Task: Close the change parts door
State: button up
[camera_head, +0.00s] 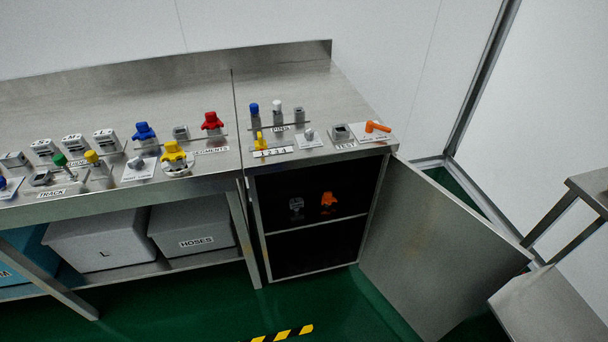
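The change parts door (435,255) is a flat grey metal panel. It stands wide open, swung out to the right of a dark cabinet (312,273) under the right end of the steel counter. Its hinge side is at the cabinet's right edge, and its free edge points to the lower right. The cabinet's inside is exposed: a grey part (296,207) and an orange part (328,202) show on the upper level, above a shelf edge. No handle can be made out on the door. My gripper is not in view.
The counter top (300,85) carries several coloured parts and labelled plates. Grey bins (100,238) sit on a shelf at the left. A metal stand (555,300) is close to the door's free edge at the right. Green floor (200,305) is clear in front, with a yellow-black strip.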

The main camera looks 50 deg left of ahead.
aim_at(434, 257)
jog(key=u, duration=0.25)
jog(key=i, duration=0.65)
jog(key=u, duration=1.3)
jog(key=i, duration=0.65)
jog(key=u, duration=1.15)
jog(key=k, duration=1.15)
jog(key=z, duration=0.2)
jog(key=i, duration=0.55)
jog(key=z, duration=0.45)
